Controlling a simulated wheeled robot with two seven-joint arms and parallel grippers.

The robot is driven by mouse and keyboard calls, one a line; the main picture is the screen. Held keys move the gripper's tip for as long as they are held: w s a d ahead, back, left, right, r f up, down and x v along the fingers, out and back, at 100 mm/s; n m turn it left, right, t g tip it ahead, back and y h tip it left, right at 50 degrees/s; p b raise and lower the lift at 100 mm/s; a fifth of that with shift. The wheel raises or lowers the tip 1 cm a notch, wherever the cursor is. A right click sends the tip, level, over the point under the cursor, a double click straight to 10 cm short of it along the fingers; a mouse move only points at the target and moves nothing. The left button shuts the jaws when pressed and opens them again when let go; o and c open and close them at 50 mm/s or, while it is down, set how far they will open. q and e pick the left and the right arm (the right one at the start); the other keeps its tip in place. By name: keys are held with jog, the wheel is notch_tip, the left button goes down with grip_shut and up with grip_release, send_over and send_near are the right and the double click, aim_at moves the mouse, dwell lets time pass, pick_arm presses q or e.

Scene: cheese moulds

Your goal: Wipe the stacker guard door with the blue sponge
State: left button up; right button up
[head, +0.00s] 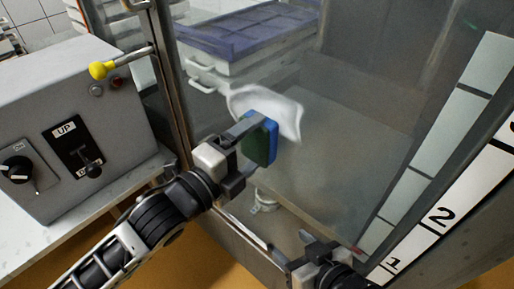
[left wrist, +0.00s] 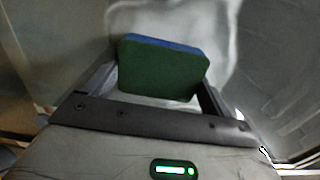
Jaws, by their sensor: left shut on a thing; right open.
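The blue sponge (head: 262,140), with a dark green side, is held in my left gripper (head: 250,130), which is shut on it. In the left wrist view the sponge (left wrist: 163,68) sits between the fingers, green side toward the camera. The stacker guard door (head: 345,120) is a clear, hazy pane in a metal frame. A white smear (head: 285,108) shows on the pane right behind the sponge; whether the sponge touches the pane I cannot tell. My right gripper (head: 305,250) is open and empty at the lower middle, low in front of the door.
Behind the pane is a purple-topped stack (head: 250,35). A numbered scale strip (head: 440,215) runs along the right.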

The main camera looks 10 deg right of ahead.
aim_at(304, 144)
pick_arm(q)
jog(key=shift+w+a, duration=0.95)
jog(key=shift+w, duration=0.35)
jog(key=shift+w+a, duration=0.95)
jog(key=shift+w, duration=0.4)
jog(key=shift+w+a, duration=0.95)
jog(key=shift+w, duration=0.35)
jog(key=shift+d+r+p, duration=0.1)
jog(key=shift+r+p, duration=1.4)
jog(key=shift+r, duration=0.1)
jog(key=shift+s+d+f+p, duration=0.1)
jog(key=shift+s+d+p, duration=0.1)
jog(key=shift+s+d, duration=1.8)
jog(key=shift+s+d+r+p, duration=0.1)
jog(key=shift+s+d+p, duration=0.15)
jog(key=shift+s+d, duration=1.75)
jog(key=shift+s+d+f+p, duration=0.15)
jog(key=shift+s+d, duration=0.85)
jog(key=shift+s, duration=2)
jog(key=shift+s+d, duration=0.1)
jog(key=shift+r, duration=1.6)
jog(key=shift+w+a+f, duration=0.1)
jog(key=shift+w+a, duration=1.65)
jog(key=shift+w, duration=0.6)
jog(key=shift+w+a+r, duration=0.1)
jog(key=shift+w+a, duration=1.6)
jog(key=shift+w, duration=0.6)
jog(key=shift+w+a+f, duration=0.1)
jog(key=shift+w+a, duration=1.65)
jog(key=shift+w, duration=0.6)
